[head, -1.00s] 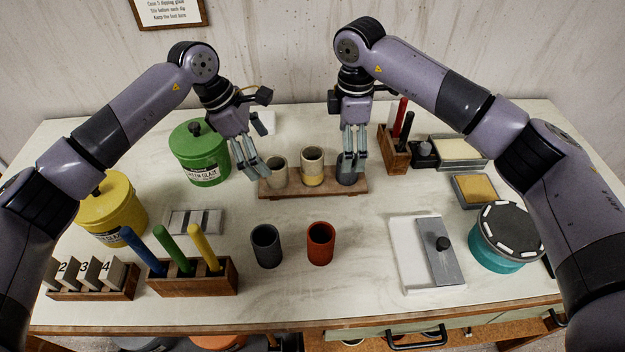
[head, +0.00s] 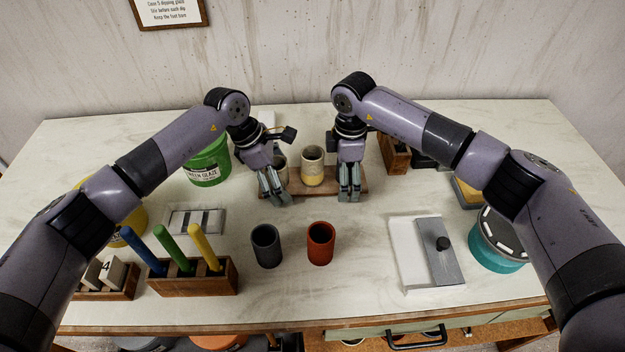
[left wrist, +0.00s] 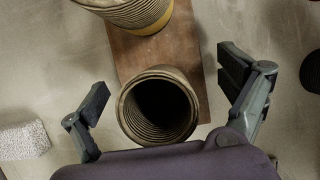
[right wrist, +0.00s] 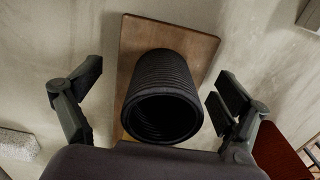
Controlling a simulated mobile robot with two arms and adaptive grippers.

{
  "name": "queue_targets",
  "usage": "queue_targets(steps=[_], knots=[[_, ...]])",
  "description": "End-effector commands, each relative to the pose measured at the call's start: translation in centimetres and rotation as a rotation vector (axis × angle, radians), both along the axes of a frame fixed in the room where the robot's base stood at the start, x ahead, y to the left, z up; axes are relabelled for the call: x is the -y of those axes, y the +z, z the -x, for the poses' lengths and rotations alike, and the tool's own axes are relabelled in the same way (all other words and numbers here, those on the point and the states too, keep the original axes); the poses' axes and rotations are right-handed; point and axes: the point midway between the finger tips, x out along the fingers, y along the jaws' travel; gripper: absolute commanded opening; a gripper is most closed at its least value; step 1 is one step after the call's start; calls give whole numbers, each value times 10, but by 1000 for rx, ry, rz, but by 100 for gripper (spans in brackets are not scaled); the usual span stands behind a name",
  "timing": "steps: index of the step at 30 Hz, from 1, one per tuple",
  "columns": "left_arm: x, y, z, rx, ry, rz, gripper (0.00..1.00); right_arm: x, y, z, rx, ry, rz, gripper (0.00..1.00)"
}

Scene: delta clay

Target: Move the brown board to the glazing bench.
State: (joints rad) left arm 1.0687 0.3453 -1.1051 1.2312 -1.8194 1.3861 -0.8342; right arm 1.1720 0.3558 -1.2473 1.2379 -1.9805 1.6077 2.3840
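The brown board (head: 330,187) lies flat on the pale worktop with a row of ribbed cups on it. The middle cup (head: 313,167) is cream and yellow. The beige left cup (head: 281,167) is partly hidden by my left gripper (head: 275,199). The dark right cup (right wrist: 163,72) is hidden in the head view behind my right gripper (head: 350,195). In the left wrist view my open fingers are on either side of the beige cup, above the board (left wrist: 140,55). In the right wrist view my open fingers flank the dark cup, above the other board end (right wrist: 140,45).
A grey cup (head: 266,246) and a red cup (head: 320,243) stand in front of the board. A wooden holder with coloured handles (head: 210,277) is front left. A white tray with a grey lid (head: 438,252) and a teal tub (head: 497,250) are right.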

Motion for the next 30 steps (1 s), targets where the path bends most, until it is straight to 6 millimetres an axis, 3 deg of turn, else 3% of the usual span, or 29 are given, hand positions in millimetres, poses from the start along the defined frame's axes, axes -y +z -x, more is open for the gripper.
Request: queue_targets(steps=[26,30], knots=[[0,1,0,1,0,0,34,0,0,0,0,0,0,34],[0,1,0,1,0,0,34,0,0,0,0,-1,-1,34]])
